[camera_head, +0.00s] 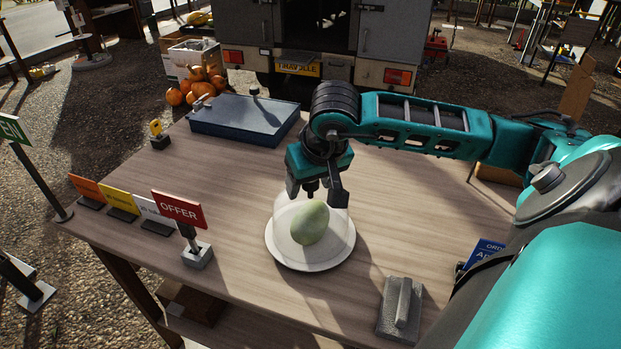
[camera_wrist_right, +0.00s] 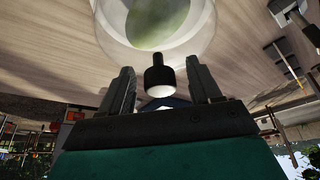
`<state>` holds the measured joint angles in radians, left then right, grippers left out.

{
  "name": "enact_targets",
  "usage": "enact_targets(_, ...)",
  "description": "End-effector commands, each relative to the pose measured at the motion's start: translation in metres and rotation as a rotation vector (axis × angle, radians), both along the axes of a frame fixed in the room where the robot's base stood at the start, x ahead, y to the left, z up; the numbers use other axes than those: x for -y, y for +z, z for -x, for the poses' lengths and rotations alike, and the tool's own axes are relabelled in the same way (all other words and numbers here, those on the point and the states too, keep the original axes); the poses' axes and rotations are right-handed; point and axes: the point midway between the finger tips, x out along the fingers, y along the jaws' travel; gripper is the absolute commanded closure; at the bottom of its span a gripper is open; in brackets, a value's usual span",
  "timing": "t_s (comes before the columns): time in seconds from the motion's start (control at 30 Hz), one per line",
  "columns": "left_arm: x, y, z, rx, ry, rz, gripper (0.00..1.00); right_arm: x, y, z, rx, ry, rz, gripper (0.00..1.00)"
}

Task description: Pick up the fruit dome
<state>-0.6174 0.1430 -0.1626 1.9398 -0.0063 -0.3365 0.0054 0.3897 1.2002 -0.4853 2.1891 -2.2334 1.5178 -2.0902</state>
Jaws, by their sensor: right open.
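The fruit dome (camera_head: 284,212) is a clear cover over a pale green fruit (camera_head: 310,223) on a white round plate (camera_head: 318,262). My right gripper (camera_head: 315,193) is open above the dome and points down at its top. In the right wrist view the dome (camera_wrist_right: 190,42) fills the top. Its dark knob (camera_wrist_right: 158,74) shows between the two open fingers of my right gripper (camera_wrist_right: 160,82), with space on both sides. I cannot tell how far down the fingers reach along the knob. My left gripper is out of view.
The wooden table (camera_head: 240,185) carries a blue box-like scale (camera_head: 240,118), a red OFFER sign (camera_head: 180,208), several small price cards (camera_head: 120,200) and a grey metal block (camera_head: 400,308). A truck (camera_head: 320,50) and pumpkins (camera_head: 205,80) are behind.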

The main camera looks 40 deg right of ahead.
Motion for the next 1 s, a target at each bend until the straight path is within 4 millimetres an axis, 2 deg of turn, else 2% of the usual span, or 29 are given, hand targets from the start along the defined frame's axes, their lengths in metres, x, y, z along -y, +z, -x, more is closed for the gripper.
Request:
enact_targets(0.1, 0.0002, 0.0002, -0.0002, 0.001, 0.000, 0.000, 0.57, 0.0000, 0.0002, 0.0001, 0.000, 0.000, 0.000, 0.37)
enact_targets(0.77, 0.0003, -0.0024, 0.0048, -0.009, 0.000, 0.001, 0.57, 0.0000, 0.0007, 0.0001, 0.000, 0.000, 0.000, 1.00)
enact_targets(1.0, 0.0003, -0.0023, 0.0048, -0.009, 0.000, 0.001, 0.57, 0.0000, 0.0010, -0.0001, 0.001, -0.001, -0.001, 1.00)
